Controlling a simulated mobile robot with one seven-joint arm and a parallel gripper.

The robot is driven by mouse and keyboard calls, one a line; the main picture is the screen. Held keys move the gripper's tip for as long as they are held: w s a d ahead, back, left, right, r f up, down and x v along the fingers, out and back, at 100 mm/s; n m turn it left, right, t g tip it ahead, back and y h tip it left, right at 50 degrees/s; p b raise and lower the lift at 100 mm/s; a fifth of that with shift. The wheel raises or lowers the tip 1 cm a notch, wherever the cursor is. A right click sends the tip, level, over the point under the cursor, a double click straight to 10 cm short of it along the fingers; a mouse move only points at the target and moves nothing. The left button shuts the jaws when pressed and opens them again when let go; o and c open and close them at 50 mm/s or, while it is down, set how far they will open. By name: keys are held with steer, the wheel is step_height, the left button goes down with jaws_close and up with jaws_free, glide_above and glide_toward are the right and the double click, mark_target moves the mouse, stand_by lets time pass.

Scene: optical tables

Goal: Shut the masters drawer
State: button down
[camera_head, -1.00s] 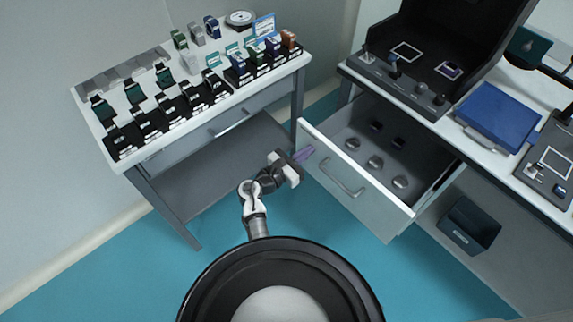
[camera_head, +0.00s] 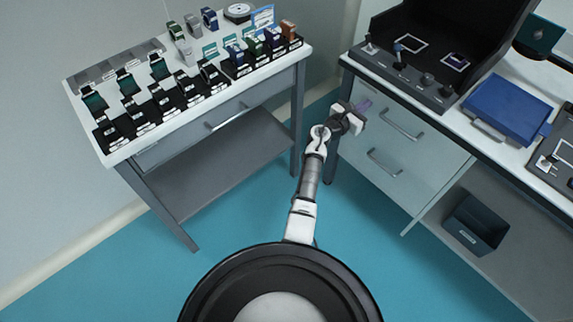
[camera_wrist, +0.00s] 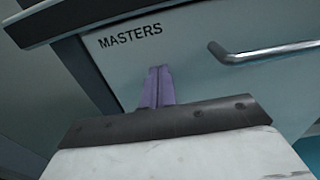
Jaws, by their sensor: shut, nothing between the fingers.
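The masters drawer (camera_head: 432,132) is the upper drawer in the bench at the right, and its front lies flush with the cabinet in the head view. Its front (camera_wrist: 205,82) fills much of the wrist view, with the word MASTERS at upper left and a bar handle (camera_wrist: 265,51) at right. My gripper (camera_head: 365,106) is shut and empty, at the left part of the drawer front. Its purple fingers (camera_wrist: 157,84) point at the front below the label, left of the handle. I cannot tell whether the tips touch it.
A second drawer (camera_head: 372,182) sits below, also flush. A dark bin (camera_head: 476,224) stands on the lower shelf at right. A table (camera_head: 225,128) with watches on stands is at left. The teal floor (camera_head: 250,215) between is clear.

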steer(key=shift+w+d+r+b, duration=0.2)
steer(key=shift+w+d, duration=0.2)
steer(key=shift+d, duration=0.05)
steer(key=shift+w+d+r+b, duration=0.15)
steer(key=shift+w+d, duration=0.25)
steer(key=shift+d, duration=0.05)
